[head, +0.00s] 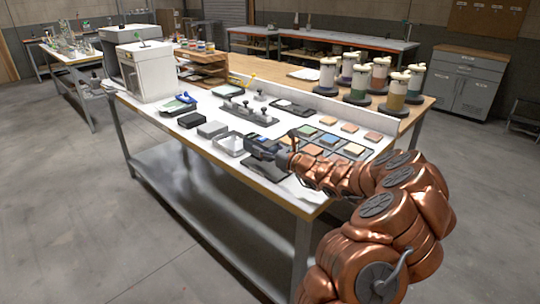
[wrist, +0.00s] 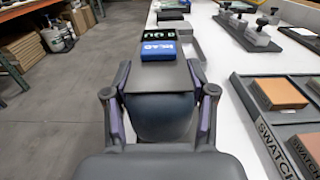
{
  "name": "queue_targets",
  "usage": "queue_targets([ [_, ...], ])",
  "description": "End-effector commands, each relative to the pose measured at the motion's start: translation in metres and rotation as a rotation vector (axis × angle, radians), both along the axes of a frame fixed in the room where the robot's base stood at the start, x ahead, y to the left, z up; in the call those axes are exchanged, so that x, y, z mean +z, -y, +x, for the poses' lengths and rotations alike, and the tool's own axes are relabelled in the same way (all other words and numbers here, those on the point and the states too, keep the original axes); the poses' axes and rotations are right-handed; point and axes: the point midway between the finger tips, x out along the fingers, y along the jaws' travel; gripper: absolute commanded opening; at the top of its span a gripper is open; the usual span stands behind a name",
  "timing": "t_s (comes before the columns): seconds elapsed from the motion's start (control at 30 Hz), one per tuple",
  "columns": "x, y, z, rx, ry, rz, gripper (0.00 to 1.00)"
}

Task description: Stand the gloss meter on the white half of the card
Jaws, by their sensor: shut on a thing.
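My gripper (head: 280,154) is over the near side of the white-topped bench. In the wrist view its two fingers (wrist: 161,98) are closed on both sides of the gloss meter (wrist: 160,72), a dark grey body with a blue and black panel with lettering at its far end. The meter (head: 261,147) also shows in the head view as a dark block with a bluish face. A dark flat piece (head: 267,170) lies on the bench just below it. I cannot tell whether this is the card's dark half. I cannot make out the card's white half.
A white open tray (head: 229,144) and dark boxes (head: 212,129) are left of the meter. A rack of coloured swatches (head: 313,149) is to the right, and a grey fixture with knobs (head: 247,112) is behind. The bench's front edge (head: 220,159) is close.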

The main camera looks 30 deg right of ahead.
Motion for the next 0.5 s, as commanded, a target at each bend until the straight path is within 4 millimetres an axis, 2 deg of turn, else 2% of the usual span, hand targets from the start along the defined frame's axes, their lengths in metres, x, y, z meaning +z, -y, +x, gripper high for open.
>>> queue_targets([
  [0.2,-0.001,0.018,-0.008,-0.003,-0.003,-0.001,0.01],
  [0.33,-0.02,0.014,-0.007,0.001,-0.004,0.004,0.01],
  [0.5,-0.03,0.015,-0.007,0.0,-0.001,0.003,0.01],
])
